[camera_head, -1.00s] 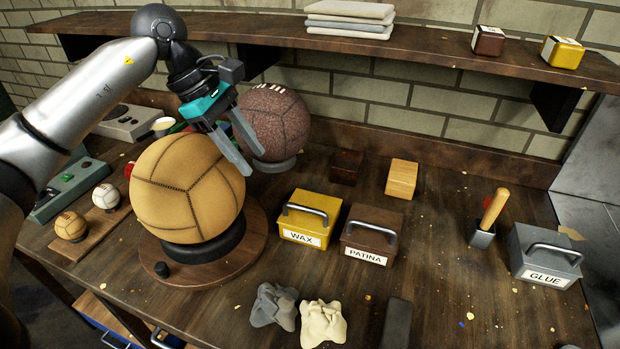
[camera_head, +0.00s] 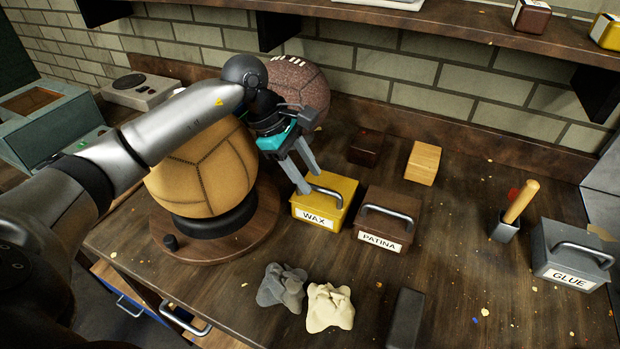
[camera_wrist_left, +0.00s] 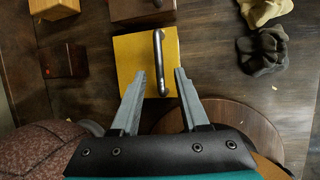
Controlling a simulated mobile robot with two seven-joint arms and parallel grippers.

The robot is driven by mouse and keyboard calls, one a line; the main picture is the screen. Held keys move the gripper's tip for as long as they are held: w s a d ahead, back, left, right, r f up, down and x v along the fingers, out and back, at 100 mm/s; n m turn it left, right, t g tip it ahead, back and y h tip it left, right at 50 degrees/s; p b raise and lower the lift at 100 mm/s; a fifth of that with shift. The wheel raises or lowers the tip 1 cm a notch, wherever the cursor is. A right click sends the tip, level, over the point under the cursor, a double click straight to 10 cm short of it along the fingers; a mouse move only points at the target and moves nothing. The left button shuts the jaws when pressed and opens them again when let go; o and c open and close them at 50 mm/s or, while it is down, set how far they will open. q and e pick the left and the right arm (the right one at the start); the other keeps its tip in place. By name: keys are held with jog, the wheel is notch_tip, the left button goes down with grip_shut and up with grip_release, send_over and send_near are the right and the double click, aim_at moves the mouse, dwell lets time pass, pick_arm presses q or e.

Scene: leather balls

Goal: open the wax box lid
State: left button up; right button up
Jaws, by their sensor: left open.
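The yellow wax box (camera_head: 322,211) stands on the workbench with its white WAX label facing front and its lid closed. Its grey bar handle (camera_head: 325,196) arches over the lid. My left gripper (camera_head: 306,183) is open and empty, with its fingertips just above the box's left rear part, close to the handle. In the left wrist view the box (camera_wrist_left: 133,62) lies ahead of the open fingers (camera_wrist_left: 168,75), and the handle (camera_wrist_left: 160,62) lies ahead between the fingertips. I cannot tell whether a finger touches the lid. My right gripper is not in view.
The brown patina box (camera_head: 383,222) stands close on the wax box's right. A tan ball (camera_head: 205,170) on a round wooden stand is at left, with a dark red ball (camera_head: 300,85) behind. Grey and cream cloths (camera_head: 330,307) lie in front. The grey glue box (camera_head: 570,255) is far right.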

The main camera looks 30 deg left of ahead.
pick_arm(q)
jog(key=shift+x, duration=0.85)
jog(key=shift+c, duration=0.3)
grip_shut()
dwell(0.5)
